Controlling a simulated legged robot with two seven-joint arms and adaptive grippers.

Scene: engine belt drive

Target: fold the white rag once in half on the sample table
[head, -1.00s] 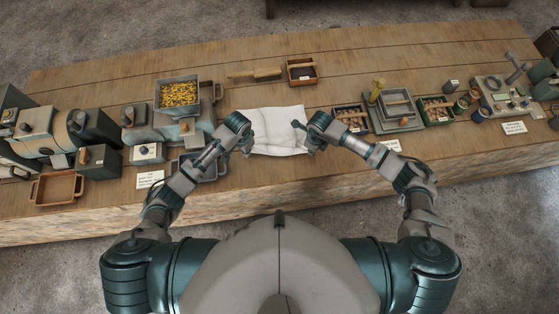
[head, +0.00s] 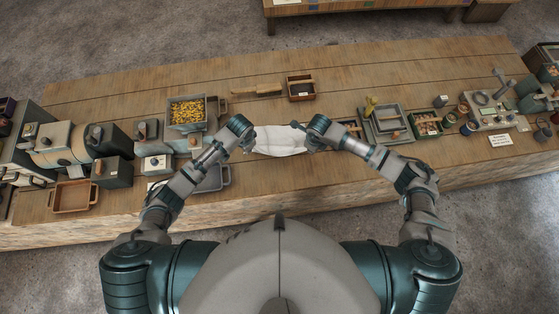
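The white rag (head: 280,140) lies on the wooden sample table (head: 340,80) in front of me, slightly puffed and creased, its near part drawn up between my two hands. My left gripper (head: 248,148) is at the rag's near left corner and appears shut on it. My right gripper (head: 310,147) is at the near right corner and also appears shut on it. The fingertips are small and partly hidden by the hands and the cloth.
A grey bin of yellow pieces (head: 187,113) stands left of the rag. A brush (head: 258,90) and a small wooden box (head: 301,89) lie beyond it. A grey tray (head: 386,124) is to the right. The table beyond the rag is clear up to the brush.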

